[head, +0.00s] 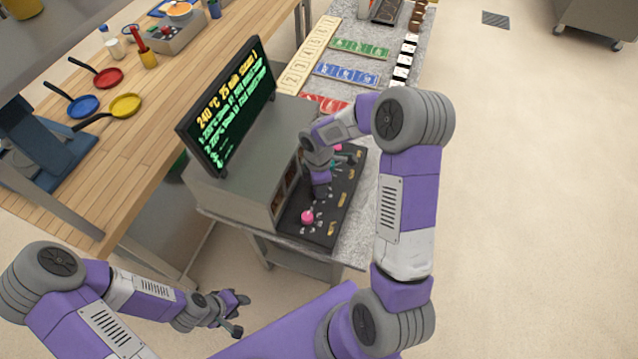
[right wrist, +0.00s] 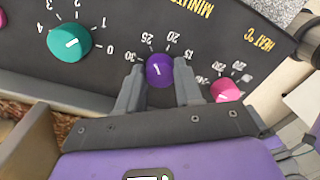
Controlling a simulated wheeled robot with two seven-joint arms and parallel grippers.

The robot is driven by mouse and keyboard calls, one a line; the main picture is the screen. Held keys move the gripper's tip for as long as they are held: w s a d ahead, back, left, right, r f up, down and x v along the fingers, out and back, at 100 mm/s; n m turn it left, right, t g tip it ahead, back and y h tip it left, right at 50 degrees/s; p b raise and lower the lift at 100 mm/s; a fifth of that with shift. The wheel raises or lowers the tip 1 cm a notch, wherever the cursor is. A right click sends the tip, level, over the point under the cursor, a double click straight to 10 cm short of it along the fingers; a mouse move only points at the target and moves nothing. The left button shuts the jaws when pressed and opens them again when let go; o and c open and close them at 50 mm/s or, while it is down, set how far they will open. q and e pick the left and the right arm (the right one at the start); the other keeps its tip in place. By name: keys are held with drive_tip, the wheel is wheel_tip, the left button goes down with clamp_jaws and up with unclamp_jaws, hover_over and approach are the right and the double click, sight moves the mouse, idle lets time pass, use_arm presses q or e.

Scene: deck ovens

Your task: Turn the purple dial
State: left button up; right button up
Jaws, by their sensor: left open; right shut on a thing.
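The purple dial (right wrist: 159,70) is on the dark control panel in the right wrist view, with a white pointer line and the numbers 15, 20 and 25 around it. My right gripper (right wrist: 160,86) is shut on the purple dial, one finger on each side. In the head view my right gripper (head: 318,182) is over the panel and hides the dial. My left gripper (head: 236,312) is open and empty at the lower left, away from the oven.
A teal dial (right wrist: 69,42) is left of the purple dial and a pink dial (right wrist: 225,90) is right of it. A screen (head: 228,105) stands on the oven (head: 240,195). A wooden counter (head: 160,150) with pans is at left. Open floor (head: 530,200) is at right.

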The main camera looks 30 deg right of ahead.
idle(0.5)
drive_tip(key=o, duration=1)
drive_tip(key=shift+r, duration=0.15)
drive_tip(key=r+p, duration=0.1)
drive_tip(key=r, duration=0.6)
drive_tip(key=shift+w+r, duration=0.2)
